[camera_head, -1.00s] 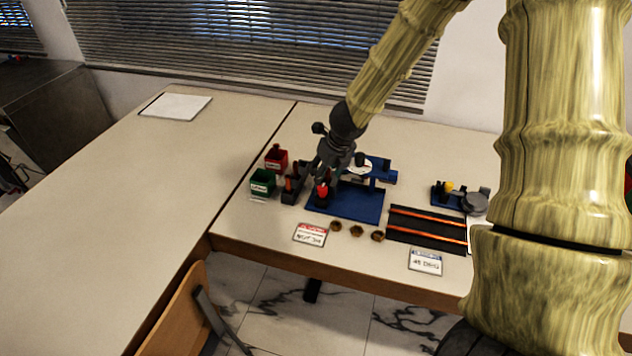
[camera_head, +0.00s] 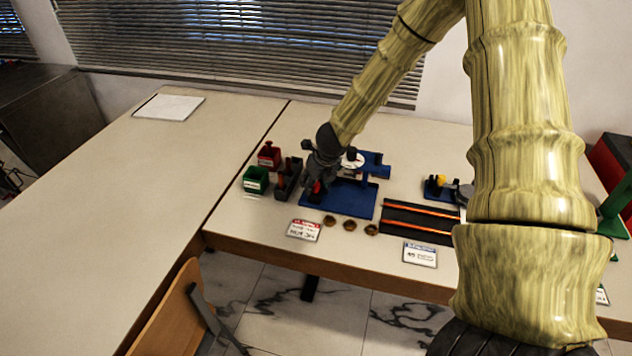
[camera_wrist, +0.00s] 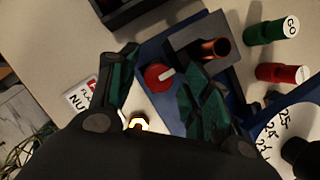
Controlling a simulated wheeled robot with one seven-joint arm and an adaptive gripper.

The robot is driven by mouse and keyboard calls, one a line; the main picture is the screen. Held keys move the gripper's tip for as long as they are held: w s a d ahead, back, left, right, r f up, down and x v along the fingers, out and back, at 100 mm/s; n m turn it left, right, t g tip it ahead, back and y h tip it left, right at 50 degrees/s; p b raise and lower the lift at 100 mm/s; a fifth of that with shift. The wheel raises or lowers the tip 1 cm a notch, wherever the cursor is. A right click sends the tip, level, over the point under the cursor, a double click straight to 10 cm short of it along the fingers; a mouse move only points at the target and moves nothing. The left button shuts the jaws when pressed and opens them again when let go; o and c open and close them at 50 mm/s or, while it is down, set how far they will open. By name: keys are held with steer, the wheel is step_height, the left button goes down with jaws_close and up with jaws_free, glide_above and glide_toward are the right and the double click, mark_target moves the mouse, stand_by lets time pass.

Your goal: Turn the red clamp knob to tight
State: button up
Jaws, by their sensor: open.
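The red clamp knob (camera_wrist: 158,77) shows in the wrist view as a round red cap with a pale bar mark. It sits on the blue rig (camera_head: 352,201) beside a dark block holding a copper-coloured cylinder (camera_wrist: 215,48). In the head view the knob (camera_head: 317,187) is partly hidden by my gripper (camera_head: 318,183). In the wrist view my gripper (camera_wrist: 160,90) is open, with one finger on each side of the knob. The right finger looks close to it; I cannot tell whether it touches.
Green GO (camera_wrist: 272,31) and red (camera_wrist: 282,72) cylindrical gauge ends lie right in the wrist view, near a white dial (camera_wrist: 275,130). Green (camera_head: 256,180) and red (camera_head: 269,155) bins stand left of the rig. Several brass nuts (camera_head: 350,225) lie in front. The left table is mostly clear.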

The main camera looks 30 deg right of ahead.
steer(key=shift+s, duration=0.1)
steer(key=c, duration=1)
